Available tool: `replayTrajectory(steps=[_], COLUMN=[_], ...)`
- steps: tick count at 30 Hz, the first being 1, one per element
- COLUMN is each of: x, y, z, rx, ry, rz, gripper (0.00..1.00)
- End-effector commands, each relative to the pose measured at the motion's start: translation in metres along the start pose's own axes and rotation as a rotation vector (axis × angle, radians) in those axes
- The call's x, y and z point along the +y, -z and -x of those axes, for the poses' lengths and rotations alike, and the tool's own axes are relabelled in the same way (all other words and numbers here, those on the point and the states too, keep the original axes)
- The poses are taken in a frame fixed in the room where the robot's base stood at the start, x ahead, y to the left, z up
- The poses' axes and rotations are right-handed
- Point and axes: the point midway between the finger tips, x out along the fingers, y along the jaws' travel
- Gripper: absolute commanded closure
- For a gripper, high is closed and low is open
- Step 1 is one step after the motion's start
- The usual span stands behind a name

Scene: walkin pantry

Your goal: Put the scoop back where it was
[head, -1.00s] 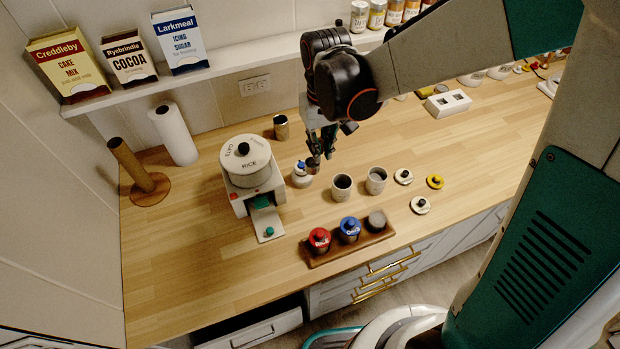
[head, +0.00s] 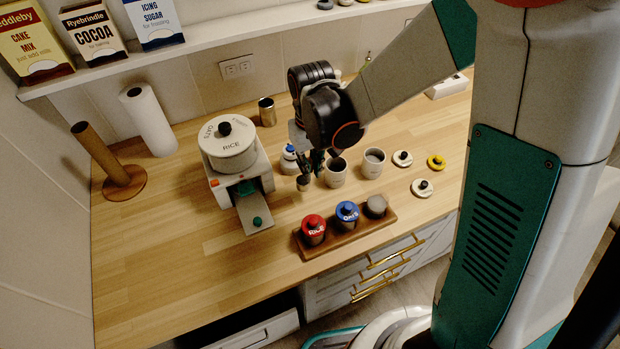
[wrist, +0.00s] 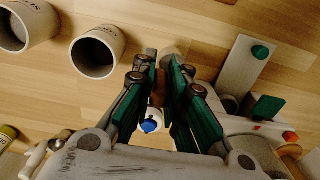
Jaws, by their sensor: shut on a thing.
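The scoop (head: 303,183), small with a dull metal end, hangs below my gripper (head: 312,163) in the head view. My gripper is shut on it, over the counter between the blue-topped white jar (head: 289,160) and an open grey canister (head: 336,172). In the wrist view, a brown part of the scoop (wrist: 158,88) shows between the green-padded fingers of my gripper (wrist: 163,75). The fingers hide much of it. I cannot tell whether its lower end touches the counter.
A wooden rack (head: 350,238) with red-lidded, blue-lidded and grey jars stands in front. A second open canister (head: 373,163) and loose lids (head: 402,159) lie to the right. A white dispenser (head: 240,187) with a rice drum stands left. A metal cup (head: 267,111) stands behind.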

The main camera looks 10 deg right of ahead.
Motion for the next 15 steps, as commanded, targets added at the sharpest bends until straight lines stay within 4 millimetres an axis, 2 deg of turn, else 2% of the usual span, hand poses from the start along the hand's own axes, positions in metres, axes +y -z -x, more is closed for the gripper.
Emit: replayTrajectory(steps=[9,15], x=[0.000,0.000], y=[0.000,0.000], z=[-0.041,-0.040], rx=[0.000,0.000], ry=[0.000,0.000], rz=[0.000,0.000], gripper=[1.00,1.00])
